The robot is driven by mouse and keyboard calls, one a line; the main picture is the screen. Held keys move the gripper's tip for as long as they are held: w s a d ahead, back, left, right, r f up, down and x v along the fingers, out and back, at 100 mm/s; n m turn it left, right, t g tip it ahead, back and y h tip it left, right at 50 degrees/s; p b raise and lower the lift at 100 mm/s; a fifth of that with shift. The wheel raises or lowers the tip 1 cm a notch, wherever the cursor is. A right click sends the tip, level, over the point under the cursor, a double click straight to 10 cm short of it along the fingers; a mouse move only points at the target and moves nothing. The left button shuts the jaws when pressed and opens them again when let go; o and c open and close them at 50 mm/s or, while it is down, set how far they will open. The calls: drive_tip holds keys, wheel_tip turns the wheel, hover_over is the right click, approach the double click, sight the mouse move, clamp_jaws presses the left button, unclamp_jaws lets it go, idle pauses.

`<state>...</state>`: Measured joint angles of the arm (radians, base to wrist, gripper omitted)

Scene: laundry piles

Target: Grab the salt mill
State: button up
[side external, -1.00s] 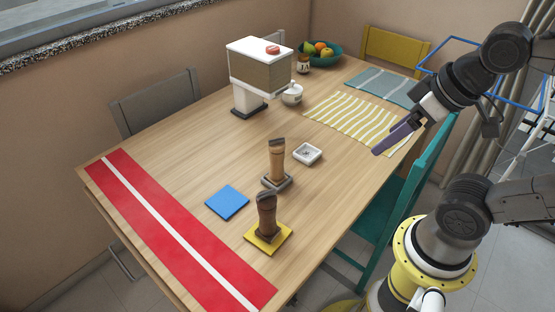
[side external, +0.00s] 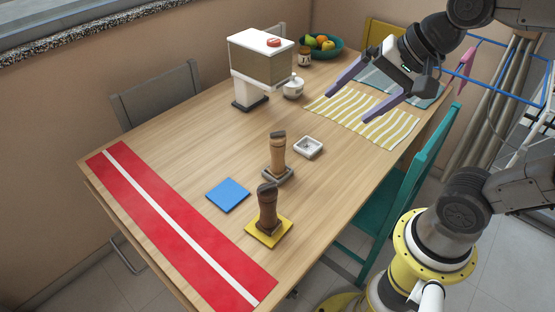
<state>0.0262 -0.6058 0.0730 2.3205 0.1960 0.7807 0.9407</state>
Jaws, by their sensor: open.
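Two wooden mills stand upright on the table. The lighter brown mill (side external: 278,153) is on a dark grey square base. The dark brown mill (side external: 267,208) is in front of it on a yellow square mat (side external: 256,236). I cannot tell from their looks which one is the salt mill. My gripper (side external: 348,107) is open and empty, with its two purple fingers spread. In the picture it is over the yellow striped cloth, up and to the right of both mills, touching neither.
A small white square dish (side external: 308,154) sits right of the lighter mill. A blue mat (side external: 228,195) and red runner (side external: 150,208) lie left. A white-topped dispenser (side external: 258,75), a small white pot (side external: 292,92) and a fruit bowl (side external: 335,48) stand behind. A teal chair (side external: 400,190) is at right.

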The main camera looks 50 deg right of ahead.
drive_tip(key=w+f+m, duration=0.3)
drive_tip(key=w+m, duration=0.7)
drive_tip(key=m+g+y, duration=0.1)
drive_tip(key=m+g, duration=0.2)
drive_tip(key=m, duration=0.3)
approach(282, 138)
wheel_tip(282, 138, down, 2)
drive_tip(key=x, duration=0.8)
drive_tip(key=shift+w+a+r, duration=0.1)
drive_tip(key=shift+w, duration=0.2)
drive_tip(key=shift+w+x, duration=0.1)
drive_tip(key=shift+x, duration=1.4)
drive_tip(key=shift+w+x, duration=0.15)
drive_tip(key=shift+x, duration=1.35)
drive_tip(key=shift+r, duration=0.1)
clamp_jaws()
